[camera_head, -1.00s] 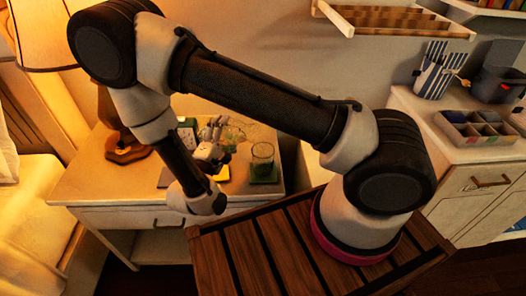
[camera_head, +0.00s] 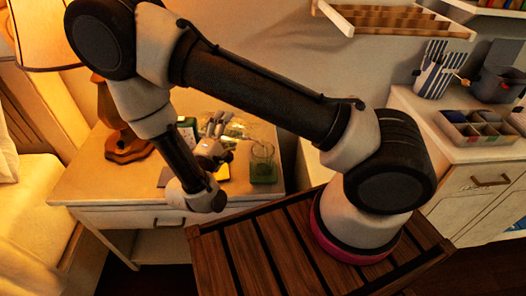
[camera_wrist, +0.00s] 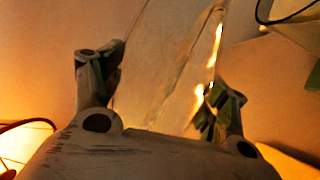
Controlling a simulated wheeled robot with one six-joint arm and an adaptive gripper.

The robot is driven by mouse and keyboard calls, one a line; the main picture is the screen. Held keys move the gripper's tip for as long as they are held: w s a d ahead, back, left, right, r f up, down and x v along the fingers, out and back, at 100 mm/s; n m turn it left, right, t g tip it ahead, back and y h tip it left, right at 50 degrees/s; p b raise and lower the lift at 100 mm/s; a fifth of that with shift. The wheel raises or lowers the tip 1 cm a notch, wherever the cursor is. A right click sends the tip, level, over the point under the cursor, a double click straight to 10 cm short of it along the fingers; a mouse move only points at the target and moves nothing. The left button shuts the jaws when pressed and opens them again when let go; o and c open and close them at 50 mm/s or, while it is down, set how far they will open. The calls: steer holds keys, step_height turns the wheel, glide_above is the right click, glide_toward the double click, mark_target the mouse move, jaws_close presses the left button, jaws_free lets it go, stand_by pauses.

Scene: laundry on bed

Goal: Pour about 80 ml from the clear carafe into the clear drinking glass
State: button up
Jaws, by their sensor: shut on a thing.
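The clear carafe (camera_wrist: 160,60) fills the gap between the two fingers of my gripper (camera_wrist: 163,88) in the wrist view, and the fingers are shut on it. In the head view my gripper (camera_head: 214,140) is above the nightstand, and the carafe (camera_head: 236,129) shows only faintly beside it, apparently tilted to the right. The clear drinking glass (camera_head: 262,158) stands upright on a green coaster, just right of the carafe. I cannot tell whether liquid is flowing or how full the glass is.
A bed is at left. A cabinet with a sectioned box (camera_head: 475,130) is at right.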

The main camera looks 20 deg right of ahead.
steer(key=shift+w+a, duration=0.25)
steer(key=shift+w, duration=0.05)
steer(key=shift+w+a+r, duration=0.1)
steer(key=shift+w+r, duration=0.05)
steer(key=shift+r, duration=0.1)
stand_by(1.2)
steer(key=f+n, duration=0.3)
steer(key=shift+w+a+f+n+t+y, duration=0.3)
steer(key=shift+w+a+f+n+y, duration=0.05)
steer(key=shift+f+n+y, duration=0.05)
steer(key=shift+s+d+f+n, duration=0.15)
steer(key=shift+f+n, duration=0.25)
steer(key=shift+n, duration=0.3)
steer(key=shift+s+d+f+n, duration=0.1)
steer(key=shift+f+n, duration=0.3)
steer(key=shift+n, duration=0.3)
stand_by(0.4)
